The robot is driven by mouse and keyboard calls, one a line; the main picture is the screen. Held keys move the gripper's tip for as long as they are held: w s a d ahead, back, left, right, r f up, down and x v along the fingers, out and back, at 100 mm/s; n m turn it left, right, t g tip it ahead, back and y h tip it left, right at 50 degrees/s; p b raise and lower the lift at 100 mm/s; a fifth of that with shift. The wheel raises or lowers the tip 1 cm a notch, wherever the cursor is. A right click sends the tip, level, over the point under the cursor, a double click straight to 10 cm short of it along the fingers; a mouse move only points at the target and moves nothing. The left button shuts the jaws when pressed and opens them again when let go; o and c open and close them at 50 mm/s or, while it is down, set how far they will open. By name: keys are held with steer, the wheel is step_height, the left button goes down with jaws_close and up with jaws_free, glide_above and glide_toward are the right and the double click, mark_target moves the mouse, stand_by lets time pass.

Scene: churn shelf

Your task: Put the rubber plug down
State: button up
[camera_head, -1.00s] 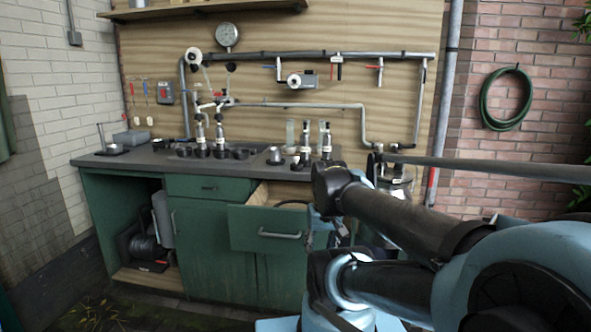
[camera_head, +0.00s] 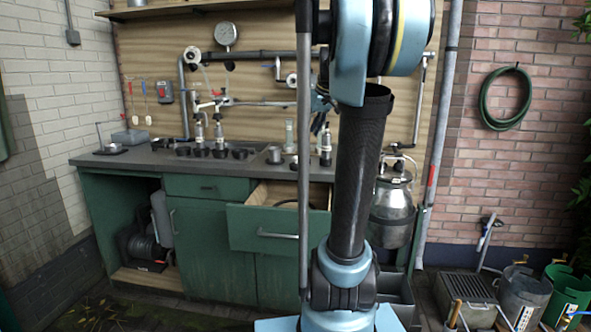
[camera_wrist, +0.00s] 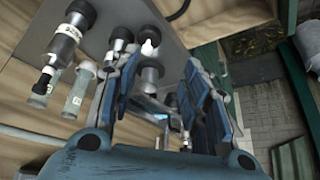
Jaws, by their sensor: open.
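My gripper (camera_wrist: 161,72) is open in the wrist view, its two blue fingers spread apart above the counter's edge. Nothing is clearly held between the fingers. Small dark and metal parts show beyond the gap, and I cannot tell whether one is the rubber plug. In the camera_head view my gripper (camera_head: 321,104) is mostly hidden behind my arm, near the right part of the counter. The grey counter (camera_head: 120,163) carries several dark round fittings (camera_head: 220,153). I cannot single out the rubber plug in either view.
A drawer (camera_head: 262,228) stands open under the counter. Black-capped glass bottles (camera_wrist: 66,40) and clear tubes (camera_wrist: 78,92) stand near the left finger. A metal can (camera_head: 392,205) hangs at the right. Pipes (camera_head: 268,103) run along the wooden backboard.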

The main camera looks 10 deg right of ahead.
steer(key=w+r, duration=0.1)
steer(key=w, duration=0.1)
glide_toward(296, 157)
steer(key=x, duration=0.9)
steer(key=shift+w+d+f, duration=0.1)
steer(key=shift+w+f, duration=0.05)
steer(key=shift+w, duration=0.1)
jaws_close()
